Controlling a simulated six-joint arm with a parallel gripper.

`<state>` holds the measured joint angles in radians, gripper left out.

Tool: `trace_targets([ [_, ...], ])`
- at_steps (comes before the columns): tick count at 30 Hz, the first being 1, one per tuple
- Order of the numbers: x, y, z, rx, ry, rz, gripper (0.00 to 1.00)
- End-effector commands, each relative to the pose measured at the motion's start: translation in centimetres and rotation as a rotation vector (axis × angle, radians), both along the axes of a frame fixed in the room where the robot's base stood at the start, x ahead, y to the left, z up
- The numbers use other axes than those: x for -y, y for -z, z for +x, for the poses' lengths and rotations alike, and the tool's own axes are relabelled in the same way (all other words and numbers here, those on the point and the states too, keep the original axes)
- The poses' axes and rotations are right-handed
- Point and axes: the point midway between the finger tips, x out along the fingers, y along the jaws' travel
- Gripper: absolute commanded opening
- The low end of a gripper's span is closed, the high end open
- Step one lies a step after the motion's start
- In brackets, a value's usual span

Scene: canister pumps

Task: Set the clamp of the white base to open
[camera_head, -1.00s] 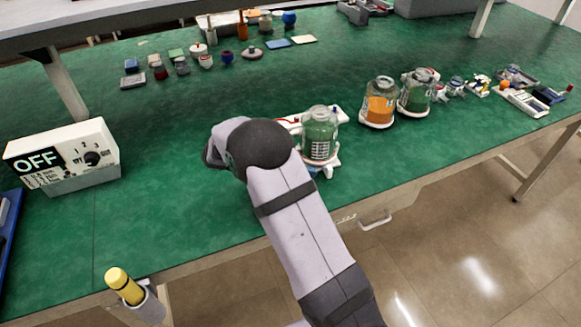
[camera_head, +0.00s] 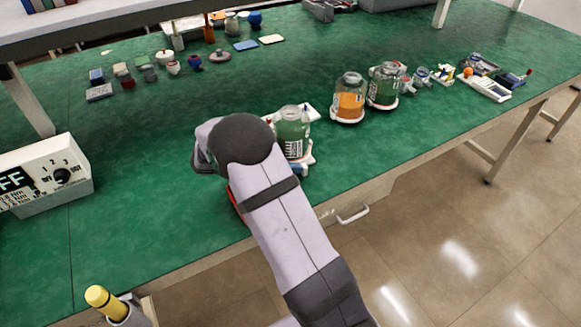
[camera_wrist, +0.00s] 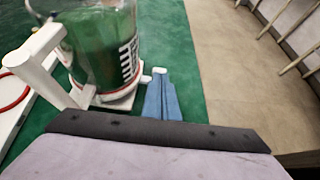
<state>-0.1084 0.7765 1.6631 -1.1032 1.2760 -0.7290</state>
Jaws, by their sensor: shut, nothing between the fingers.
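The near canister (camera_head: 293,127) holds green liquid and stands upright on a white base (camera_head: 308,146). In the wrist view the canister (camera_wrist: 98,45) has a barcode label, and the white base (camera_wrist: 115,103) shows as a rim under it, with a white post (camera_wrist: 38,75) at its left. A small white tab (camera_wrist: 147,78) sticks out at the base's right side; whether the clamp is open or closed I cannot tell. My gripper (camera_wrist: 160,80) has its blue fingers shut and empty, tips close beside the tab; contact is unclear. In the head view my arm hides most of the gripper.
An orange canister (camera_head: 349,100) and another green one (camera_head: 384,85) stand to the right on white bases. A control box (camera_head: 45,175) is at the left. Small jars and parts line the back. A red thing (camera_head: 235,198) shows beside my arm. The table's front edge is close.

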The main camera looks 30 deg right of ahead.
Motion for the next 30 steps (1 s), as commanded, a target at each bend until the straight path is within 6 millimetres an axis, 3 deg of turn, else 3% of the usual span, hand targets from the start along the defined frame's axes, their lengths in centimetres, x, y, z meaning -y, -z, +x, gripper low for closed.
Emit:
trace_targets([
  [17,1.3,-0.1,-0.7,0.0,-0.126,-0.001,0.0],
  [30,5.3,0.4,-1.6,0.002,-0.493,0.001,0.0],
])
